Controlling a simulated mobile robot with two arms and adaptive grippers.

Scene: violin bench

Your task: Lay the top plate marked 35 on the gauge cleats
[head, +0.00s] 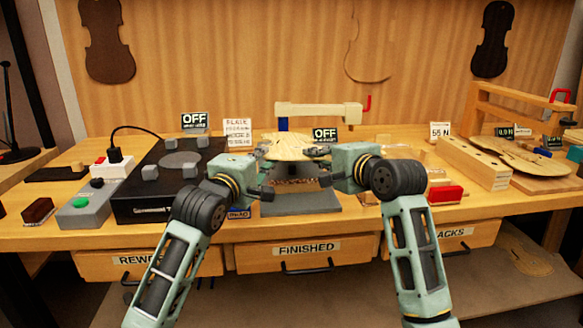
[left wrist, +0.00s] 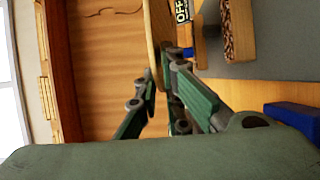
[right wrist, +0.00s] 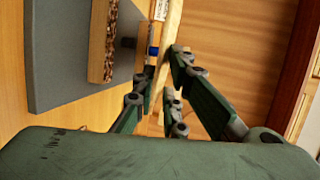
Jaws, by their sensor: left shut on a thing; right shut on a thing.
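A pale wooden top plate (head: 287,146) is held level above the middle of the bench, between my two grippers. Its number cannot be read. My left gripper (head: 261,157) is shut on the plate's left edge, and my right gripper (head: 320,151) is shut on its right edge. The plate shows edge-on in the left wrist view (left wrist: 153,40) and in the right wrist view (right wrist: 171,40). Below it, a cork-faced cleat (head: 296,183) stands on a grey base (head: 300,204). Cork-faced wood also shows in the right wrist view (right wrist: 103,40). The plate looks apart from the cork.
A cream gauge arm (head: 318,110) on a blue post stands behind the plate, with an OFF display (head: 325,134). A black box (head: 135,208) with grey blocks is at left. A wooden block with holes (head: 473,162) and another plate (head: 520,156) are at right.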

